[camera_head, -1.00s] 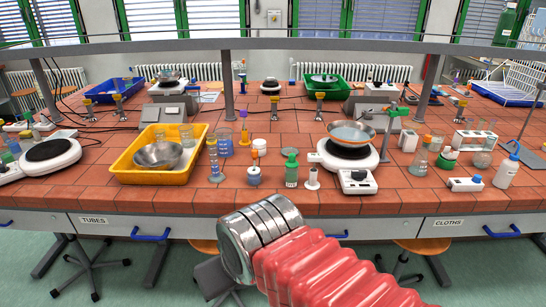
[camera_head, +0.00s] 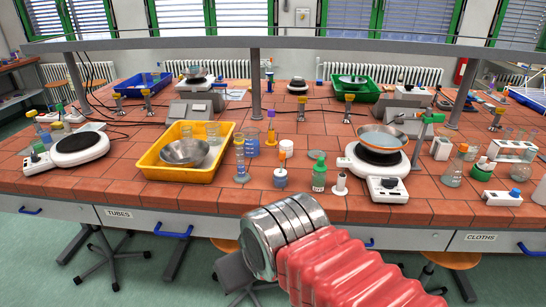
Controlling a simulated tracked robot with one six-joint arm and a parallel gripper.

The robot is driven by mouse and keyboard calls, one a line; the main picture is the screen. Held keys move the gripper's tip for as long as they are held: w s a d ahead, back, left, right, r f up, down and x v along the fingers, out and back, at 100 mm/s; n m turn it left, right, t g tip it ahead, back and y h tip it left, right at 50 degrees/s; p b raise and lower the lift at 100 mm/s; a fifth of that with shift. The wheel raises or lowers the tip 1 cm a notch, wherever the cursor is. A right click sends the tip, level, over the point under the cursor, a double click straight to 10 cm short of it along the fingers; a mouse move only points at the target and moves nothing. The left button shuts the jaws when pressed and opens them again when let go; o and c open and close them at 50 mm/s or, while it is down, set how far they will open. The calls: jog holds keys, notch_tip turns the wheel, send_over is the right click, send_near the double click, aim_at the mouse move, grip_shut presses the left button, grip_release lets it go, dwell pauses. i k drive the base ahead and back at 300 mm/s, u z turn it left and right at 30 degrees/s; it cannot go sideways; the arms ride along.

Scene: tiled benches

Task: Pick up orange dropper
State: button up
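My arm reaches up from the bottom of the view, with red ribbed sleeve and metal rings, and ends in front of the bench edge, below these bottles. No gripper fingers show, so I cannot see whether anything is held.
A yellow tray (camera_head: 178,170) with a metal bowl and beakers sits to the left. A hotplate (camera_head: 376,167) bearing a pan stands to the right. Measuring cylinders (camera_head: 240,160) stand left of the orange-topped bottle. A grey shelf rail (camera_head: 180,42) spans above the bench. Stools stand below.

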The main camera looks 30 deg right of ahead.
aim_at(282, 155)
jog(key=i, duration=0.9)
jog(key=z, duration=0.1)
